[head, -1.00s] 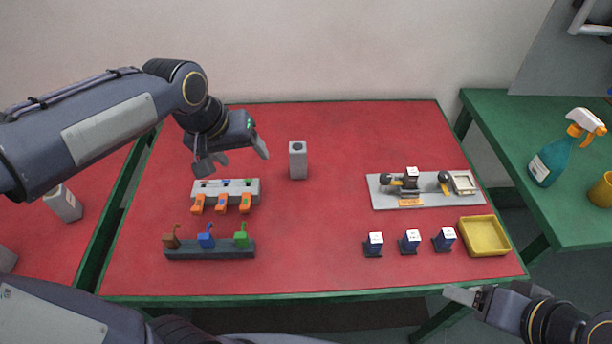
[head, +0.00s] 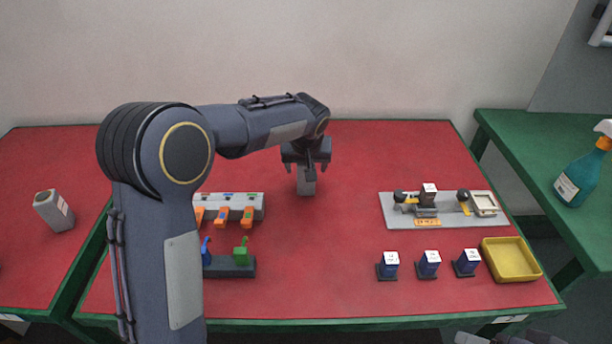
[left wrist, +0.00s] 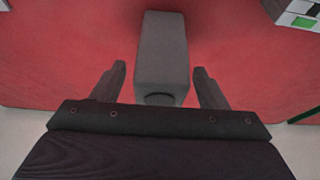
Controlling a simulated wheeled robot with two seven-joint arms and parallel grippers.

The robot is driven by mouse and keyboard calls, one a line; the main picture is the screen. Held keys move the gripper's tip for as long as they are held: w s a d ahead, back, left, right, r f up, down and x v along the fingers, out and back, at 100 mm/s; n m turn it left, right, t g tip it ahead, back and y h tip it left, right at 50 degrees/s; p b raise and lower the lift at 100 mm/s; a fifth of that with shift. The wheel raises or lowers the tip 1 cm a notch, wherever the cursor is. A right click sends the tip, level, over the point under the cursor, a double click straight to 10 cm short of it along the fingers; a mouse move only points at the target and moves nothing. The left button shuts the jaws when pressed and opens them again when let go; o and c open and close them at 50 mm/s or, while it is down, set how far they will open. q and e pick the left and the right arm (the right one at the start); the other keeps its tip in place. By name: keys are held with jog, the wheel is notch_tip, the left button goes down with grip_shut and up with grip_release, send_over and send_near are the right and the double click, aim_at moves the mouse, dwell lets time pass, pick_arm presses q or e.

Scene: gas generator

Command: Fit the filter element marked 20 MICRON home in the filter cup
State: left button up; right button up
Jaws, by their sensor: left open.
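A grey upright block (head: 306,187) stands at the back middle of the red table; in the left wrist view the block (left wrist: 160,45) shows a dark round feature on its near end. My left gripper (head: 306,163) is over it, open, with one finger on each side and gaps between. The marks are too small to read, so I cannot tell which thing is 20 MICRON or which is the filter cup. My right gripper (head: 480,339) is barely visible at the bottom edge.
A grey fixture plate (head: 400,222) with black knobs and a white-topped block is at right, beside a yellow tray (head: 513,272). My left arm partly hides a rack with orange tabs (head: 254,206) and a coloured-lever strip (head: 220,270). A labelled grey container (head: 52,212) stands on the left table.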

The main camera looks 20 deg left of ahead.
pick_arm(q)
jog(key=shift+w+f, duration=0.2)
jog(key=shift+f, duration=0.35)
jog(key=c, duration=1.2)
jog(key=shift+r, duration=0.1)
